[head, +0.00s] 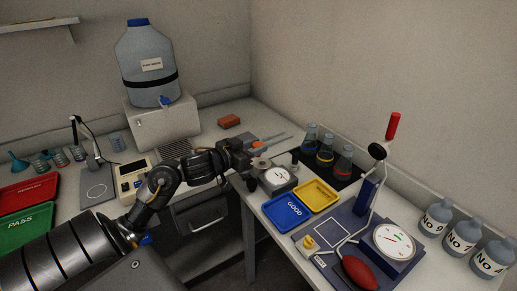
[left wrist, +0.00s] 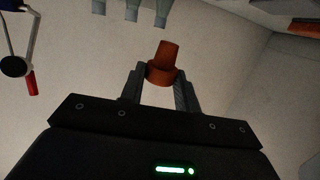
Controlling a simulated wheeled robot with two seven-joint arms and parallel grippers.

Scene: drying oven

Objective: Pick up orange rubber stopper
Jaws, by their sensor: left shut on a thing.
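The orange rubber stopper (left wrist: 162,62) shows in the left wrist view, held between the two fingertips of my left gripper (head: 280,138). It has a narrower end pointing away from the palm and a wider collar at the fingers. My left gripper is shut on it, above the bench near the back wall corner. My right gripper is not in view.
Several flasks (head: 327,156) stand on a dark mat right of my left gripper. A dial gauge (head: 279,178), a blue tray (head: 286,213) and a yellow tray (head: 315,195) are below it. An orange-brown block (head: 229,121) lies behind. Numbered bottles (head: 437,218) stand at right.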

